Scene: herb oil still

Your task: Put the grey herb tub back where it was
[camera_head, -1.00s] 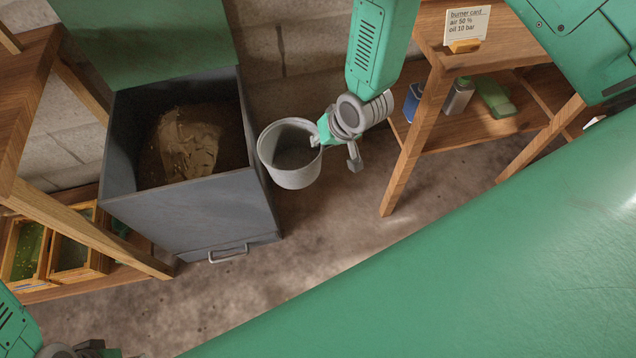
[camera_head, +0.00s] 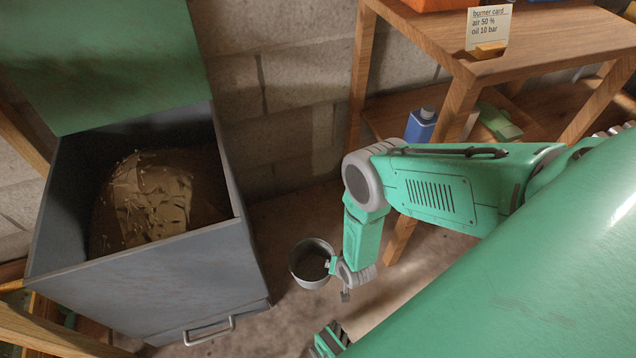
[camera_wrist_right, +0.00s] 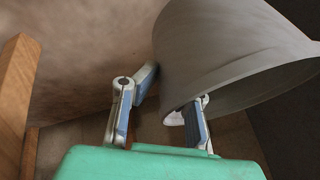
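The grey herb tub (camera_head: 301,278) is low, on or just above the floor, to the right of the dark metal bin in the head view. It looks upright there, and its inside seems empty. My right gripper (camera_head: 340,267) is at the tub's right side, by a small pale lug. In the right wrist view, the tub (camera_wrist_right: 225,45) fills the upper right. The fingers of my right gripper (camera_wrist_right: 170,100) stand apart, the right one against the tub's rim near the lug and the left one beside the wall.
The open bin (camera_head: 165,285) holds dry brown plant matter and stands left of the tub. A wooden shelf table (camera_head: 462,92) with a burner card (camera_head: 487,28) is at the right. A blue bottle (camera_head: 420,124) sits on its lower shelf. Floor shows around the tub.

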